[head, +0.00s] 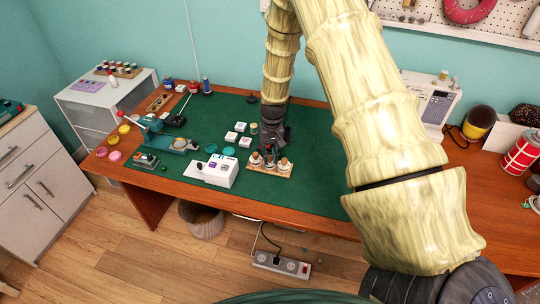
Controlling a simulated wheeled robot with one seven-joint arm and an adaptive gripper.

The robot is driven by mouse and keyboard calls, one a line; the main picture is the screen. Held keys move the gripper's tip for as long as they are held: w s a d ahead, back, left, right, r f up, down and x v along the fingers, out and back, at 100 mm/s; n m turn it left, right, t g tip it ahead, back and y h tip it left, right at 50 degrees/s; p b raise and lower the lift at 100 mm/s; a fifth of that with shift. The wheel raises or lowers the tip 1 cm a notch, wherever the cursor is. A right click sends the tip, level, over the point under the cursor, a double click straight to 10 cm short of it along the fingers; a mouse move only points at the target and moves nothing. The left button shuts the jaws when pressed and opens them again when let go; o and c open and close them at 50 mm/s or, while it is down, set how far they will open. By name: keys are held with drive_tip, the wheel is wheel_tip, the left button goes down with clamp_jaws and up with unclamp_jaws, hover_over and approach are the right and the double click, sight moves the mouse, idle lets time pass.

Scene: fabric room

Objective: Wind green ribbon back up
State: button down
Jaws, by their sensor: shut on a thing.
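My gripper (270,148) is small and dark in the head view. It points down at a small wooden rack (283,174) near the front of the green mat. The rack holds a few small pale and brown spool-like pieces (285,163). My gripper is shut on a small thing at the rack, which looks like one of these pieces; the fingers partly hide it. I cannot make out a green ribbon for certain. Teal round pieces (228,151) lie on the mat left of my gripper.
The green mat (310,190) covers much of the wooden table. A white box-like device (215,171), small white blocks (231,137) and a teal machine (178,143) stand to the left. A white sewing machine (428,105) stands at the right. A power strip (280,264) lies on the floor.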

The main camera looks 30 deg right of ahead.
sight(271, 156)
drive_tip(key=shift+w+r, duration=0.1)
drive_tip(key=c, duration=1.5)
unclamp_jaws()
drive_tip(key=shift+c, duration=0.2)
wheel_tip(271, 156, up, 12)
drive_tip(key=shift+d, duration=0.3)
